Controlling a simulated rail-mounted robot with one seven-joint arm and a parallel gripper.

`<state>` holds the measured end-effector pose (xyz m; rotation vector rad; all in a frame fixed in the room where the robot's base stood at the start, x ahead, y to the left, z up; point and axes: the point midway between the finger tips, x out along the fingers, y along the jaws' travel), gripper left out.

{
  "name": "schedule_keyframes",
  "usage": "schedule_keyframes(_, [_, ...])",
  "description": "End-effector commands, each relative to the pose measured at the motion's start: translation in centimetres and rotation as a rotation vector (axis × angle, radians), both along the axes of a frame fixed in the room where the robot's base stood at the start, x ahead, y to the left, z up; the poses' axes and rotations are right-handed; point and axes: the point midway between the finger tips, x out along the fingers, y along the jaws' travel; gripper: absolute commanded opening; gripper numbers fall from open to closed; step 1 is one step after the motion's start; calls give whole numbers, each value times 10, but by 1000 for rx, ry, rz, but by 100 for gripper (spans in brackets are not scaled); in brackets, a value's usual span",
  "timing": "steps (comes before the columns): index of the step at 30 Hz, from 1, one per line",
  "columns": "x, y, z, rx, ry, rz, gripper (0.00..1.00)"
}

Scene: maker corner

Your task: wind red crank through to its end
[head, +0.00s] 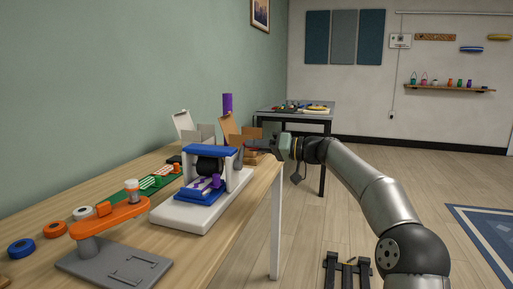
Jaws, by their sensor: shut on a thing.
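A press-like device with a blue top bar (207,151), a black roller (209,165) and a white base (186,217) stands near the table's right edge. My gripper (262,145) reaches in from the right, at the right side of this device, with its fingers pointing left. It is shut, with its fingertips by the device's side. The red crank cannot be made out clearly; the part between the fingers is small and mostly hidden. A blue block with purple pieces (206,185) sits under the roller.
An orange arm (109,216) on a grey plate (119,262) stands at the front of the table. Open cardboard boxes (231,132) and a purple cylinder (227,103) stand behind. Floor to the right is mostly clear.

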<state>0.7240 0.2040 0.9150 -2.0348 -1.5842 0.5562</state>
Motion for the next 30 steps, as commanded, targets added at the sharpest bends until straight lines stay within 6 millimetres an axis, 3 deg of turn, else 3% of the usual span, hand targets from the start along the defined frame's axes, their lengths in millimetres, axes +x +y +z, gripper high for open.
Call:
schedule_keyframes(5, [0, 0, 0, -2, 0, -1, 0])
schedule_keyframes(6, [0, 0, 0, -2, 0, -1, 31])
schedule_keyframes(8, [0, 0, 0, -1, 0, 0, 45])
schedule_keyframes(20, [-2, -9, 1, -1, 1, -3, 45])
schedule_keyframes(23, [-5, -25, 2, -2, 0, -4, 45])
schedule_keyframes(30, [-19, -81, 4, -2, 2, -5, 45])
